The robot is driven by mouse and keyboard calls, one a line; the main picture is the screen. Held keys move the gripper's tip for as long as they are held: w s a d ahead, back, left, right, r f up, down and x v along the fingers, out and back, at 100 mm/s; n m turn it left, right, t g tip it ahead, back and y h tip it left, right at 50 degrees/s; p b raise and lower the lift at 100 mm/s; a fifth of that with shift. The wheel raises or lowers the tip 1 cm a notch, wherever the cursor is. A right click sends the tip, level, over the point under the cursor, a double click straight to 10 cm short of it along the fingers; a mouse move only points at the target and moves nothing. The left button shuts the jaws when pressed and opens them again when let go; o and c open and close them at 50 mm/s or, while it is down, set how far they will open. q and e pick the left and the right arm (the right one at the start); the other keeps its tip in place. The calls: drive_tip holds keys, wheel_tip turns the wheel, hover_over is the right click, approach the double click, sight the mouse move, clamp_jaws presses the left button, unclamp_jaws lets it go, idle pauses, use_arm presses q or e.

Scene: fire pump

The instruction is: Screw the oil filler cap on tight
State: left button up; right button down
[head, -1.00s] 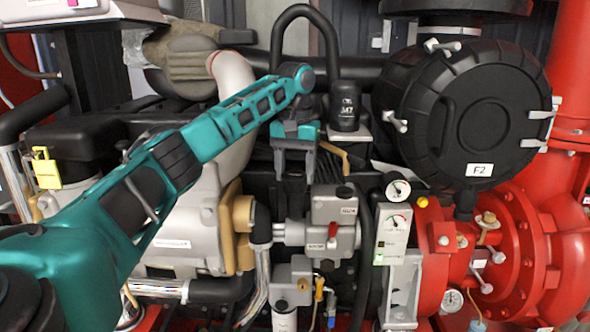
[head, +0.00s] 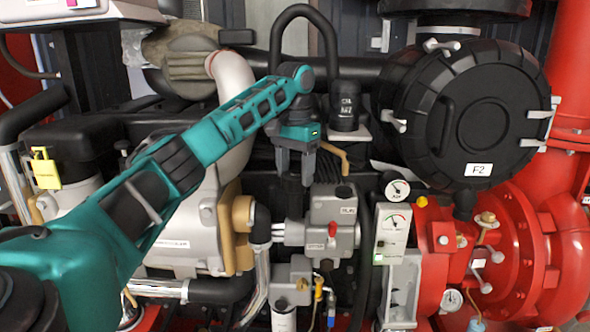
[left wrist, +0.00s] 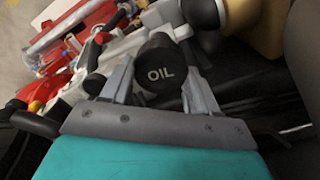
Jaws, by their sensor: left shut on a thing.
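The oil filler cap (left wrist: 160,72) is black and round, with OIL in white on its face. In the left wrist view it sits between the two grey fingers of my left gripper (left wrist: 158,88), which is shut on it. In the head view the left gripper (head: 296,172) points down over the dark engine middle. There the cap is hard to make out between the fingers. The filler neck under the cap is hidden, so I cannot tell how far the cap is seated. My right gripper is not in view.
A black canister (head: 345,107) stands just right of the left wrist, and a black hose (head: 305,12) arches behind it. A grey valve block (head: 333,212) is just below the gripper. A large black round housing (head: 465,115) and red pump (head: 535,240) fill the right.

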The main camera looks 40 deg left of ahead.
use_arm(q)
drive_tip(key=shift+m, duration=1.2)
drive_tip(key=shift+m, duration=0.6)
drive_tip(key=shift+r+m, duration=0.1)
drive_tip(key=shift+m, duration=1)
drive_tip(key=shift+d+m, duration=0.1)
drive_tip(key=shift+m, duration=1.5)
drive_tip(key=shift+s+d+r, duration=0.15)
